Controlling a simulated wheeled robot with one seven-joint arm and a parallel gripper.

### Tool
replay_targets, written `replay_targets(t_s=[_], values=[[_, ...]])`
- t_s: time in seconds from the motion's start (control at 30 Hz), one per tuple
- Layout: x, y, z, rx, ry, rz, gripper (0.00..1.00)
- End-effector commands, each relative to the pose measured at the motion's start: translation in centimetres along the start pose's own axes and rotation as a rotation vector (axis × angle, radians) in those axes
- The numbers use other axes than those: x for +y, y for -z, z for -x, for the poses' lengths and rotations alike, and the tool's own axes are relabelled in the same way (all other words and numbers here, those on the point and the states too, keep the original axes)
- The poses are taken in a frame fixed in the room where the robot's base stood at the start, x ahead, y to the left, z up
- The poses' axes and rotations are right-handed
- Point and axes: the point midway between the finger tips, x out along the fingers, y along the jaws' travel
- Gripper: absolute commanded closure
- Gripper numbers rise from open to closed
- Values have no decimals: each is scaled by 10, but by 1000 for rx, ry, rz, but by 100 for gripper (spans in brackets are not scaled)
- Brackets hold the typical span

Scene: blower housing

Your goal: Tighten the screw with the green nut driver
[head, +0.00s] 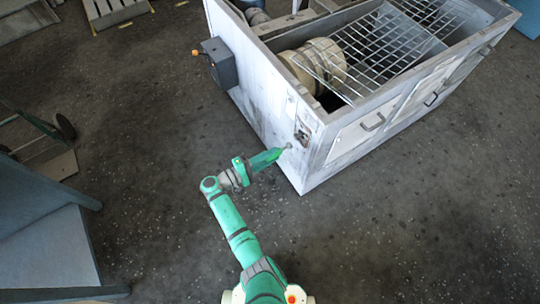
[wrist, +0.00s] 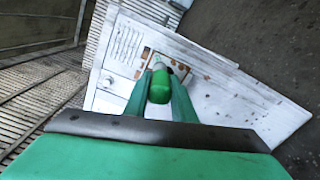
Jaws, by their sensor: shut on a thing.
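My gripper (wrist: 160,92) is shut on the green nut driver (wrist: 161,86), whose rounded handle sits between the two green fingers in the wrist view. In the head view my arm reaches up to the near end wall of the blower housing (head: 253,112). The driver (head: 268,158) points right, with its grey tip close to the wall beside a small opening. I cannot tell whether the tip touches the screw. The screw itself is hidden or too small to make out. The opening (wrist: 182,70) with brown rusty spots around it shows just beyond the driver in the wrist view.
A grey box with an orange knob (head: 219,64) juts from the housing's end wall. Wire grating (head: 385,45) lies over the housing's open top. A blue-grey cabinet (head: 45,240) and a cart (head: 40,140) stand at left. The floor between is clear.

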Motion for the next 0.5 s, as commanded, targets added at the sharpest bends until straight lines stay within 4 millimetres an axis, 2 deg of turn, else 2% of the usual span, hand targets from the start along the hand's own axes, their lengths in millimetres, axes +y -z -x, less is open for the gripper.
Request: replay_targets(t_s=[0.17,0.5], values=[[5,-2,0,0,-20,-1,100],[5,-2,-26,0,-18,-2,100]])
